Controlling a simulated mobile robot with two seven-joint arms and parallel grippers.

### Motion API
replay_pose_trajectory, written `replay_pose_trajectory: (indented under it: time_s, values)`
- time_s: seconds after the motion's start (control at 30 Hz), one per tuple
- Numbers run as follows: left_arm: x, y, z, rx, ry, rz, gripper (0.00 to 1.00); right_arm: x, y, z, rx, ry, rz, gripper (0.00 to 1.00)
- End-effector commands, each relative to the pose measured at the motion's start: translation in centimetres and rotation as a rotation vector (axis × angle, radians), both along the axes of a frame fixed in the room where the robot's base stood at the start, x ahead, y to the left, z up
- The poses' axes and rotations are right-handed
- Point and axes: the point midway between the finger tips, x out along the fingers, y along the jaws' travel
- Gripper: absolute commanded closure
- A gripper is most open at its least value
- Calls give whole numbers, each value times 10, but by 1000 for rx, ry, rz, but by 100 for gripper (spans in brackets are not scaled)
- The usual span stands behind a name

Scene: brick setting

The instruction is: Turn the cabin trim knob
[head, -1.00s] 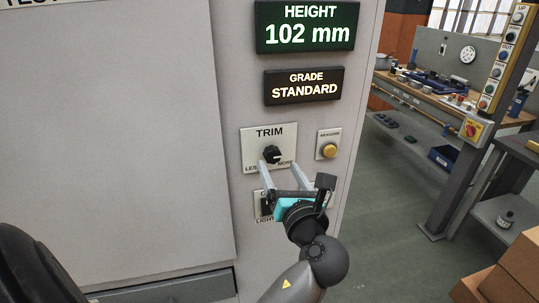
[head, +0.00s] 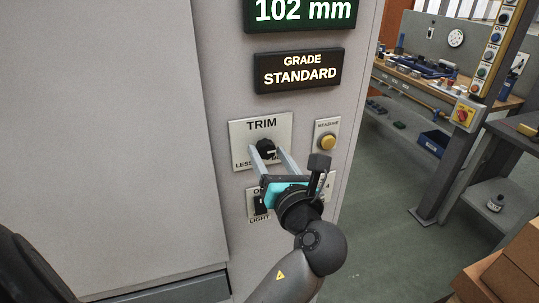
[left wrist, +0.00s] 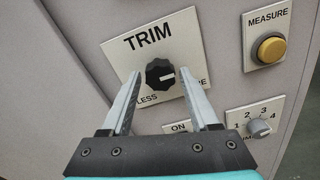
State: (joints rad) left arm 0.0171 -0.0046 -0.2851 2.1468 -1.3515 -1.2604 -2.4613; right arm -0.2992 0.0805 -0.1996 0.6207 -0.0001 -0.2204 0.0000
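The black trim knob (head: 266,149) sits on a white plate marked TRIM (head: 240,130), with LESS at lower left. In the left wrist view the knob (left wrist: 160,75) has a white pointer mark toward the right. My left gripper (head: 267,152) is open, its two fingers pointing at the panel. In the left wrist view the fingertips (left wrist: 163,78) stand apart on the left and right of the knob, with gaps on both sides. The fingers partly cover the LESS and MORE lettering. My right gripper is not seen.
A yellow MEASURE button (head: 327,143) is right of the trim plate. A light switch (head: 260,205) sits below, partly behind my gripper. A small grey numbered knob (left wrist: 259,128) is at lower right. Displays above read 102 mm and GRADE STANDARD (head: 298,70).

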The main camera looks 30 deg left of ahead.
Motion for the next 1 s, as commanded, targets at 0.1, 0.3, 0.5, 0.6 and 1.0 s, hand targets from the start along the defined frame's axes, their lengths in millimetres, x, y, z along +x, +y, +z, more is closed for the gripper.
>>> replay_pose_trajectory:
  time_s: [0.1,0.3,0.5,0.6,1.0]
  values:
    - [0,0,0,0,0,0,53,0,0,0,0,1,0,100]
    - [0,0,0,0,0,0,76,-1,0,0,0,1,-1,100]
    - [0,0,0,1,-1,0,98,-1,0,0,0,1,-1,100]
    - [0,0,0,1,-1,0,100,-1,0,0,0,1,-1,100]
    - [0,0,2,-61,-77,-1,100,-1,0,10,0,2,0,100]
